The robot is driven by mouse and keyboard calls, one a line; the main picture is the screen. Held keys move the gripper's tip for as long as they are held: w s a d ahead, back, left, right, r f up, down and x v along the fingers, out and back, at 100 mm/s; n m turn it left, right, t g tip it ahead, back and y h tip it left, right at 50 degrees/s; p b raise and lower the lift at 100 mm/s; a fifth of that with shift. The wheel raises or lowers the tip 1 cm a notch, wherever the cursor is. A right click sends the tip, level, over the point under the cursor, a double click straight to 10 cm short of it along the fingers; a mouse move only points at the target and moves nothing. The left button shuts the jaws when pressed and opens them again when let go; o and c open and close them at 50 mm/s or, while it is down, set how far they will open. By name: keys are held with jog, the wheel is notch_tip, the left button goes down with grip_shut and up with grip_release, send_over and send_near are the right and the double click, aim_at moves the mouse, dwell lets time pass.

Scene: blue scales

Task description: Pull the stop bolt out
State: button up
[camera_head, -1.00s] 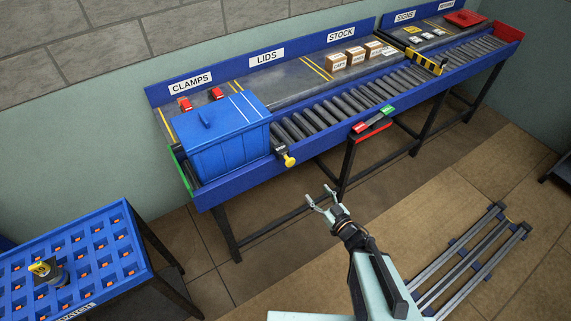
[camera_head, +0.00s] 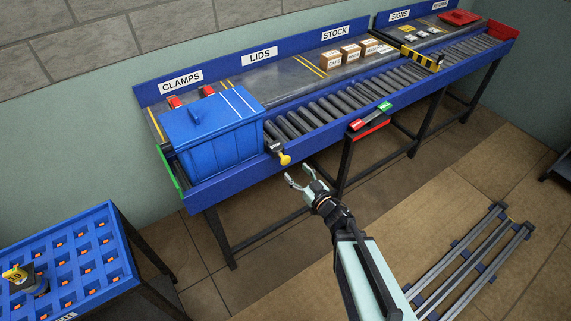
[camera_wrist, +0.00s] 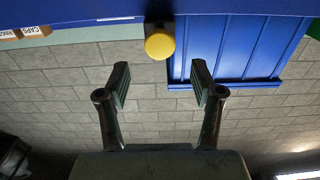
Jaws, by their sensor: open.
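The stop bolt has a yellow round knob (camera_head: 285,159) that sticks out from the front rail of the roller conveyor, just right of the blue lidded bin. In the wrist view the yellow knob (camera_wrist: 159,46) is at the top middle, above and between the fingertips. My gripper (camera_head: 299,177) is open and empty, in front of the conveyor and a little below and right of the knob. In the wrist view my gripper (camera_wrist: 160,83) shows both fingers spread wide, with nothing between them. The knob is apart from the fingers.
The blue bin (camera_head: 210,143) stands on the left end of the roller conveyor (camera_head: 340,103). A red and green button box (camera_head: 370,117) hangs on the front rail to the right. A blue rack table (camera_head: 70,262) stands at lower left.

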aim_at(287, 161)
jog(key=p+x, duration=0.2)
jog(key=x, duration=0.5)
jog(key=shift+w+a+r, duration=0.1)
jog(key=shift+w+a, duration=0.1)
jog(key=shift+w, duration=0.05)
grip_shut()
